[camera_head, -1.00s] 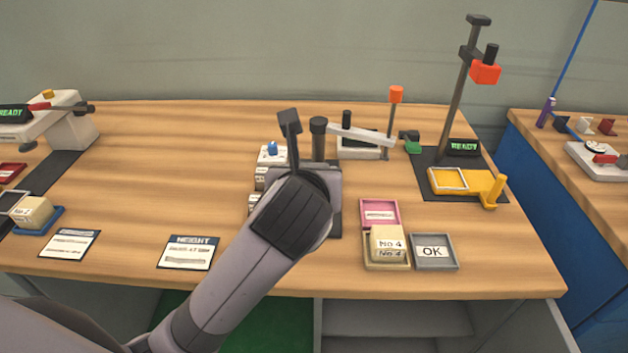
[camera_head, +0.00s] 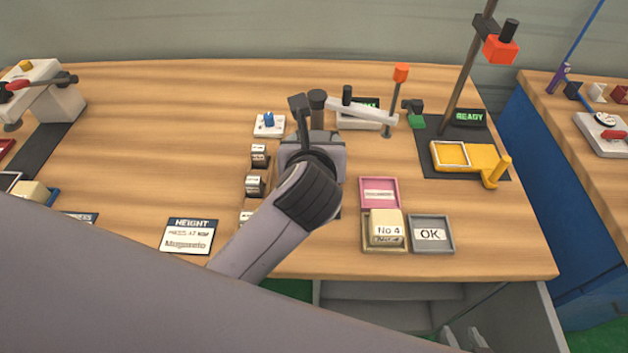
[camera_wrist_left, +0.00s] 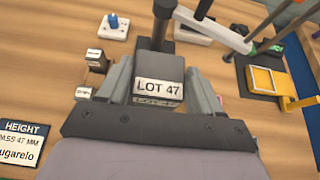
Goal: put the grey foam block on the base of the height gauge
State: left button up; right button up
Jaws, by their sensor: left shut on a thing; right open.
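A grey block labelled LOT 47 (camera_wrist_left: 158,90) is between the fingers of my left gripper (camera_head: 312,150), seen close up in the left wrist view. My arm hides most of it in the head view. A dark post rises behind it; I cannot tell whether it is attached. The height gauge (camera_head: 465,65), a tall post with an orange-red head, stands at the right beside a READY display. Its dark base (camera_head: 428,145) carries a yellow tray (camera_head: 468,155). My left gripper is left of the gauge, apart from it. My right gripper (camera_head: 478,340) barely shows at the bottom edge, open.
A cream No 4 block (camera_head: 386,229) sits in a tan tray, between a pink tray (camera_head: 379,180) and a grey OK tray (camera_head: 432,220). A pale lever device (camera_head: 362,112) with an orange-topped post (camera_head: 400,75) stands between my left gripper and the gauge. Small labelled blocks (camera_head: 255,185) stand left.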

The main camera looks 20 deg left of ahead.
pick_arm(q)
notch_tip(320, 180, down, 11)
jog(key=shift+r, duration=0.15)
dwell(0.4)
jog(key=o, duration=1)
jog(key=shift+o, duration=0.2)
jog(key=shift+w, duration=0.1)
